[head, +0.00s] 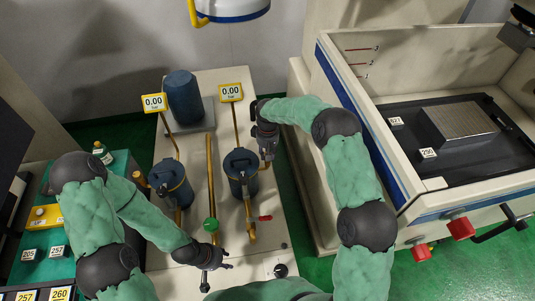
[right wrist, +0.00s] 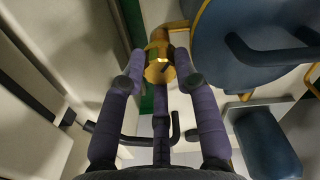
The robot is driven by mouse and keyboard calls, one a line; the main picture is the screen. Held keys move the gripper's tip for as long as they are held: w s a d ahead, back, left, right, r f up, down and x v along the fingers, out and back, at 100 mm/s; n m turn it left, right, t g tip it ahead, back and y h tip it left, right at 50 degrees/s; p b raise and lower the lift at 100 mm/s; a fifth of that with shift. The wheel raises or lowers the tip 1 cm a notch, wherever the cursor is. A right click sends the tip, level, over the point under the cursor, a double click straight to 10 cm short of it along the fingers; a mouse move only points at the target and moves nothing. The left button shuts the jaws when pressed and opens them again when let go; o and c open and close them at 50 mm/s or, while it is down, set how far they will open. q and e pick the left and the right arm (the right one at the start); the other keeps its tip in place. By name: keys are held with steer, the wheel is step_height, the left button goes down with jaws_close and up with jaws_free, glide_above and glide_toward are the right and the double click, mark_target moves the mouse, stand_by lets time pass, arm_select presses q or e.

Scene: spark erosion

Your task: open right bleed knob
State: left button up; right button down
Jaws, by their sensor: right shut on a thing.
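The right bleed knob (right wrist: 159,70) is a small brass-coloured knob beside the blue filter housing, seen in the right wrist view. My right gripper (right wrist: 160,62) is shut on it, with a purple finger on either side. In the head view my right gripper (head: 268,152) is at the upper right side of the right blue filter housing (head: 242,178) and hides the knob. My left gripper (head: 219,275) is open and empty, low over the front of the cream bench, near a green valve handle (head: 211,225).
A left filter housing (head: 168,178) stands beside a brass pipe (head: 211,165). Two gauges, left (head: 153,103) and right (head: 231,92), read 0.00. A red lever (head: 265,218) sits near the bench's right side. A machine tank (head: 385,165) stands to the right.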

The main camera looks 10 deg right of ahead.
steer(key=n, duration=0.3)
steer(key=shift+n, duration=2.3)
steer(key=c, duration=0.9)
jaws_free()
step_height(320, 180, up, 12)
steer(key=shift+f, duration=0.1)
